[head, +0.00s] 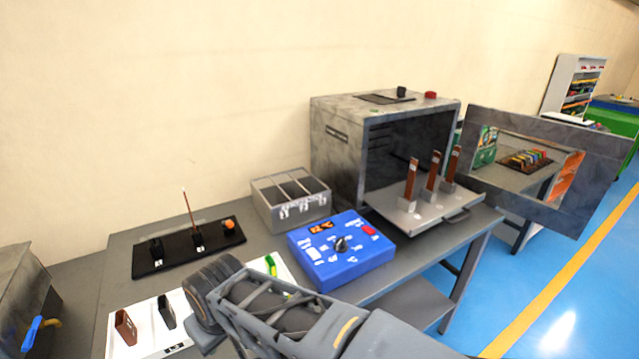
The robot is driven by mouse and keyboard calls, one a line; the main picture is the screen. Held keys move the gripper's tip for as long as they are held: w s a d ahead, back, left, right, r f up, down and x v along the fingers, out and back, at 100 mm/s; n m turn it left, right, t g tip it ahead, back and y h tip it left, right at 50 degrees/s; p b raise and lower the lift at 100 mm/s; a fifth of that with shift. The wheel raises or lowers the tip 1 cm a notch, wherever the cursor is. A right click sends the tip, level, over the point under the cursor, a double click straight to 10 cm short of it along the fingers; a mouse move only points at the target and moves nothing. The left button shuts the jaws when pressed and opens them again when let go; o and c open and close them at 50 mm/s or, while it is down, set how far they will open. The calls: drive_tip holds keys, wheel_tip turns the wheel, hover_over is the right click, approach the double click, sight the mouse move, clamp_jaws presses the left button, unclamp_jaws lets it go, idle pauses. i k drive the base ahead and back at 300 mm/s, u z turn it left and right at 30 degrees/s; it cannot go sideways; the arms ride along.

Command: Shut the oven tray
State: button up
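The oven (335,150) is a grey metal box at the back of the table, with its dark front opening uncovered. Its tray (395,210) is slid out of the opening, past the oven's front edge. Several upright copper-brown bars in grey blocks stand on the tray, and a handle (457,215) is on its front edge. The oven door (540,205), with a window, stands swung open to the right. My arm crosses the lower middle of the picture, left of and nearer than the tray. I do not see my gripper's fingertips.
A blue control box (340,252) with a dark knob sits in front of the tray. A grey compartment box (262,206) and a black board (165,258) with small parts are to the left. A white sheet (140,348) is lower left. Blue floor is clear at right.

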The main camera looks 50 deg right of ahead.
sight(426, 209)
drive_tip(key=z, duration=4.5)
drive_tip(key=i, duration=0.65)
drive_tip(key=u, duration=2.85)
